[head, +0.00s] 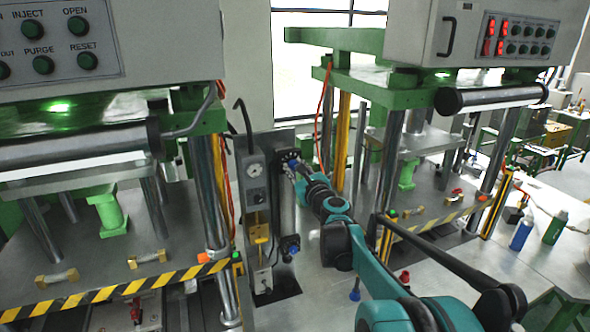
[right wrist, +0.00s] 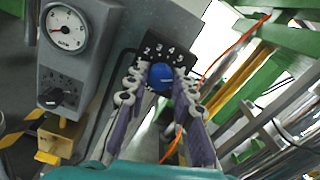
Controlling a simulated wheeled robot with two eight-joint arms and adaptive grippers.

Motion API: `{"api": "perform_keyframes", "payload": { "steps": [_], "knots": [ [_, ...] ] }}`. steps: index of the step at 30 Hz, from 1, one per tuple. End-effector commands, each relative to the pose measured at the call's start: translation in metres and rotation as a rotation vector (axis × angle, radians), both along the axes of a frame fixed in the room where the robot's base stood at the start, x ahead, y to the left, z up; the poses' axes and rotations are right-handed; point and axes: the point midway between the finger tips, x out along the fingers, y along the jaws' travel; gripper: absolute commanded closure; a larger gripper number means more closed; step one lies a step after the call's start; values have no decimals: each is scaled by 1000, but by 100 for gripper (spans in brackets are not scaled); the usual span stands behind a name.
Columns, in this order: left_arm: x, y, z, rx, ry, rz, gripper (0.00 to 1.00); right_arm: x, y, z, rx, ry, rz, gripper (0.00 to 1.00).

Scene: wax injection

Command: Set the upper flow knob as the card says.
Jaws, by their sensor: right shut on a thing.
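The upper flow knob (right wrist: 160,77) is blue and sits in front of a black scale plate (right wrist: 155,47) with white numbers, of which 2, 3, 4 and 5 show. My right gripper (right wrist: 161,84) has its fingers on both sides of the knob and is shut on it. In the head view my right gripper (head: 292,168) reaches the dark plate on the upright panel and hides most of the knob. The knob's pointer mark cannot be read. I cannot make out the card. My left gripper is not in view.
A grey box with a round gauge (head: 254,170) stands just left of the knob; the gauge also shows in the right wrist view (right wrist: 66,29). Green presses flank the column. An orange hose (right wrist: 232,62) runs close on the right. Bottles (head: 522,232) stand at far right.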

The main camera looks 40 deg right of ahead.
Motion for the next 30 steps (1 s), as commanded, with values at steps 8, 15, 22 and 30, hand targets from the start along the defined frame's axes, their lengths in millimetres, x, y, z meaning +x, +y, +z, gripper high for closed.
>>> {"api": "perform_keyframes", "payload": {
  "steps": [8,15,22,30],
  "knots": [
    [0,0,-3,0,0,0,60,0,1,-2,238,-74,2,100],
    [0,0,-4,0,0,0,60,0,1,-2,402,-126,2,100],
    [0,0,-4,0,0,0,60,0,1,-2,498,-157,2,100],
    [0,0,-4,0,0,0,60,0,1,-1,542,-171,2,100]
  ]
}}
